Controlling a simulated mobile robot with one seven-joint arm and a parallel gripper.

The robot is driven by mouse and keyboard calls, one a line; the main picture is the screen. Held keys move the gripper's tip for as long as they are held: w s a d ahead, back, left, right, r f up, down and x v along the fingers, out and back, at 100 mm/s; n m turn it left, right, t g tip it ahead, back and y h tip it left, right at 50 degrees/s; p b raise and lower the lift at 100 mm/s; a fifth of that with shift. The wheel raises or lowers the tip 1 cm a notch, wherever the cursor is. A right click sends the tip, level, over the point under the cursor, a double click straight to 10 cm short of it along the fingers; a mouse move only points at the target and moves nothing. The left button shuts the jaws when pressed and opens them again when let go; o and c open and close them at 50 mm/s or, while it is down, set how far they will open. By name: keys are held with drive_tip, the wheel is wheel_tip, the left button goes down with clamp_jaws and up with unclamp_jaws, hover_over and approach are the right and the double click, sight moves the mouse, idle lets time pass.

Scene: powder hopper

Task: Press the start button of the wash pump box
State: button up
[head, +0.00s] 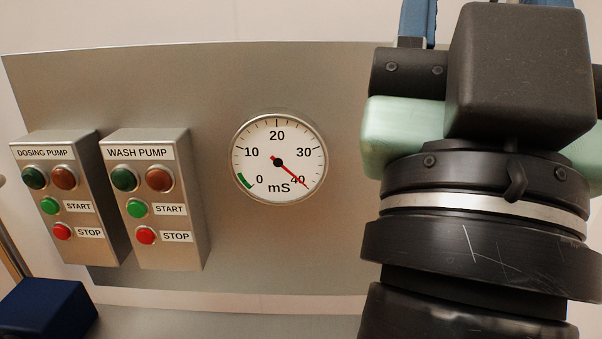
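The wash pump box (190,225) is a grey metal box on the panel, left of the middle in the head view, labelled WASH PUMP. Its green start button (137,208) sits beside the START label, above the red stop button (145,236). A dark green lamp (124,179) and a brownish red lamp (158,179) are above them. My gripper (518,75) is at the right with my wrist, well apart from the box. Its fingertips are not clearly visible, so I cannot tell its opening. Nothing covers the start button.
The similar dosing pump box (105,225) stands just left, with its own start and stop buttons. A round mS gauge (279,185) on the metal panel (310,80) has its needle near 40. A dark blue block (48,308) is at the lower left. The panel between box and gauge is clear.

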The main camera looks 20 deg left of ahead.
clamp_jaws()
idle(1.4)
